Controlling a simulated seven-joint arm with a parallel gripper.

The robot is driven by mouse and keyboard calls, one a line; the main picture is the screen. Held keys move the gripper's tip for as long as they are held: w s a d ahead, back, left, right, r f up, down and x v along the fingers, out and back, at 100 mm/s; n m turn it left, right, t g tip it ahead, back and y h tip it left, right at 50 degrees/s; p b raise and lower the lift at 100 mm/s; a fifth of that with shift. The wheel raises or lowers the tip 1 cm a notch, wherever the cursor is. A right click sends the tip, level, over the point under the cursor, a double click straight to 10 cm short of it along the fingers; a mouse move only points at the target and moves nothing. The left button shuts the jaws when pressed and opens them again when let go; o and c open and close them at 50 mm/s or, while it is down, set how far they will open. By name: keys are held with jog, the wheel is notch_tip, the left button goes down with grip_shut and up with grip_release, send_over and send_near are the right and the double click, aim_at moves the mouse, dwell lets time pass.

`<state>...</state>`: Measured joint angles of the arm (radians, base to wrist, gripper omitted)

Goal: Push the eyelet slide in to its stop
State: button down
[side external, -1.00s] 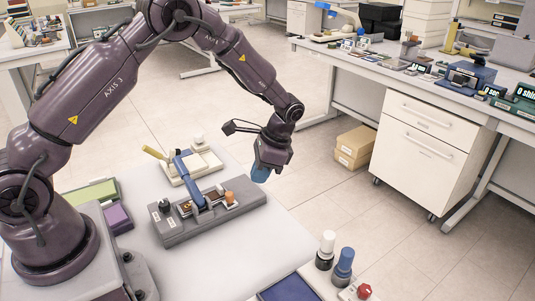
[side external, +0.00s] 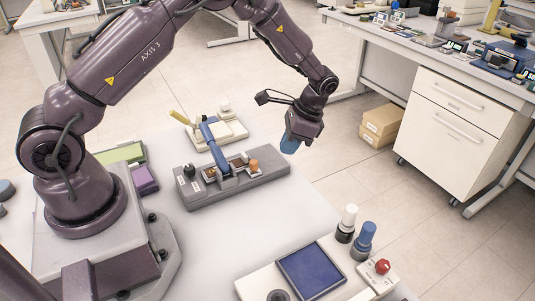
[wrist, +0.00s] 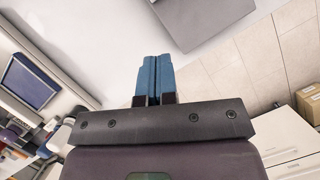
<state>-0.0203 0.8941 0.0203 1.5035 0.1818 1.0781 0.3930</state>
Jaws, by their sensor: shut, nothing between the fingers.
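The grey fixture block (side external: 205,200) lies on the white table, with a blue lever (side external: 213,145) across it. A small orange knob (side external: 254,165) stands toward its right end, beside a metal slide piece; I take this as the eyelet slide, though it is too small to be sure. My gripper (side external: 289,146) hangs beyond the block's right end, its blue fingers pointing down and apart from the block. The wrist view shows the fingers (wrist: 154,78) closed together with nothing between them. A grey corner, probably of the block (wrist: 205,22), lies ahead of them in that view.
A cream base with a yellow handle (side external: 179,117) stands behind the block. Green (side external: 122,153) and purple (side external: 143,179) trays lie left. White (side external: 347,222) and blue (side external: 364,240) bottles, a blue pad (side external: 310,271) and a red button (side external: 382,267) are in front. Bare table lies between.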

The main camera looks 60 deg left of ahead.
aim_at(254, 164)
jog(key=x, duration=0.4)
jog(key=shift+s+a+r, duration=0.15)
jog(key=shift+s+a, duration=0.15)
jog(key=shift+s, duration=0.25)
jog(key=shift+s+a+r, duration=0.1)
jog(key=shift+s+a, duration=0.15)
jog(key=shift+s, duration=0.3)
jog(key=shift+s+a, duration=0.3)
jog(key=shift+s, duration=0.3)
jog(key=shift+s+a, duration=0.25)
jog(key=shift+s, duration=0.9)
jog(key=shift+f, duration=0.1)
